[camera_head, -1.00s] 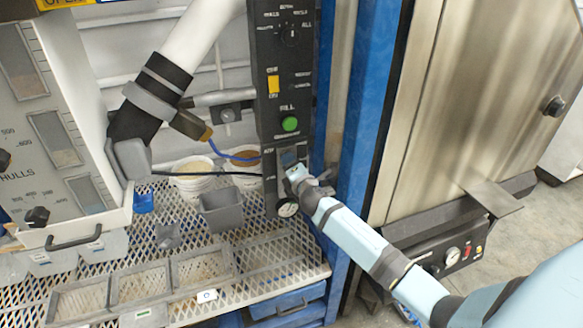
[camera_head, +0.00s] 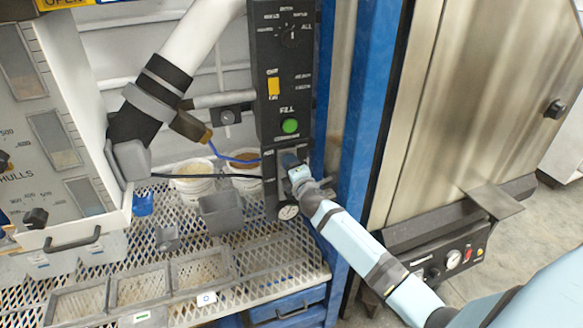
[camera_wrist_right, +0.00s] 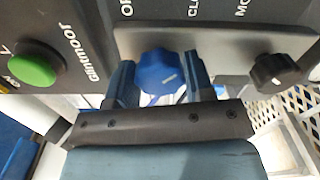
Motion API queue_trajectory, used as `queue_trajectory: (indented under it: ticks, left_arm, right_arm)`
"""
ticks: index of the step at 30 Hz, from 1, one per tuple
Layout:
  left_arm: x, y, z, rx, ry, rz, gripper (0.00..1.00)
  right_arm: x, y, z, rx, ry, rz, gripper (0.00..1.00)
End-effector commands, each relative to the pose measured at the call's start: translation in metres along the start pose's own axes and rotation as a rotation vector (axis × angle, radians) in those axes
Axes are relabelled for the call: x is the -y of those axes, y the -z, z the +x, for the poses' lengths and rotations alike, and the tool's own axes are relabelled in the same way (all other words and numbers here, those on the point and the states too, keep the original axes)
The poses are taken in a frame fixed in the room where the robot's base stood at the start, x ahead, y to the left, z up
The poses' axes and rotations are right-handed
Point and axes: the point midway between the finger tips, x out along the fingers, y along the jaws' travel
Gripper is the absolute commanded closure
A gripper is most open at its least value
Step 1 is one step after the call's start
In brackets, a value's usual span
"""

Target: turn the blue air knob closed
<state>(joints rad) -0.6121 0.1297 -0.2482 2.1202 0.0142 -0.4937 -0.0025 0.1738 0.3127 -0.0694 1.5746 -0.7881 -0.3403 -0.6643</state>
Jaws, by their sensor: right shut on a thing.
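The blue air knob (camera_wrist_right: 160,72) sits on a light grey plate (camera_wrist_right: 225,45) at the bottom of the black control panel. In the right wrist view it is between the two fingers of my right gripper (camera_wrist_right: 161,82), which is shut on it. In the head view my right gripper (camera_head: 293,168) is at the panel's lower end and covers much of the plate, with a patch of blue showing. Lettering beside the knob is partly cut off. My left gripper is not in view.
A black knob (camera_wrist_right: 276,72) is beside the blue one on the same plate. A green button (camera_head: 290,126) is above, and a round gauge (camera_head: 288,212) is just below. A blue post (camera_head: 357,130) stands close on the right. Grey bins and white tubs are on the mesh shelf.

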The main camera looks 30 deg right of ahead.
Motion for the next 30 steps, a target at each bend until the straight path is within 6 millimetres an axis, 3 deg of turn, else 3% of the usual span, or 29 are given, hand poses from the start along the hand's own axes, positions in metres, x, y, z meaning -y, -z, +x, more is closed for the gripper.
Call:
queue_trajectory:
  ticks: [1,4,13,17,20,30]
  left_arm:
    - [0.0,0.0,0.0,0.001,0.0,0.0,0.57]
    - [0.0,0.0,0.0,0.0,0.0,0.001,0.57]
    - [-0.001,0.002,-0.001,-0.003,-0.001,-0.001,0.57]
    - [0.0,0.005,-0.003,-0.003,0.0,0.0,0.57]
    - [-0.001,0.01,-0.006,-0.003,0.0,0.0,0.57]
    - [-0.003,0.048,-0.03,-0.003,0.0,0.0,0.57]
  right_arm:
    - [0.0,0.0,0.0,0.0,0.0,0.003,0.47]
    - [0.0,0.0,0.0,0.0,0.0,0.002,0.26]
    - [0.0,0.0,0.0,0.0,0.0,-0.013,0.26]
    - [-0.002,-0.001,0.0,-0.001,0.0,-0.13,0.26]
    - [-0.004,-0.002,0.0,-0.001,-0.001,-0.324,0.26]
    - [-0.008,-0.003,0.001,0.0,-0.001,-1.204,0.26]
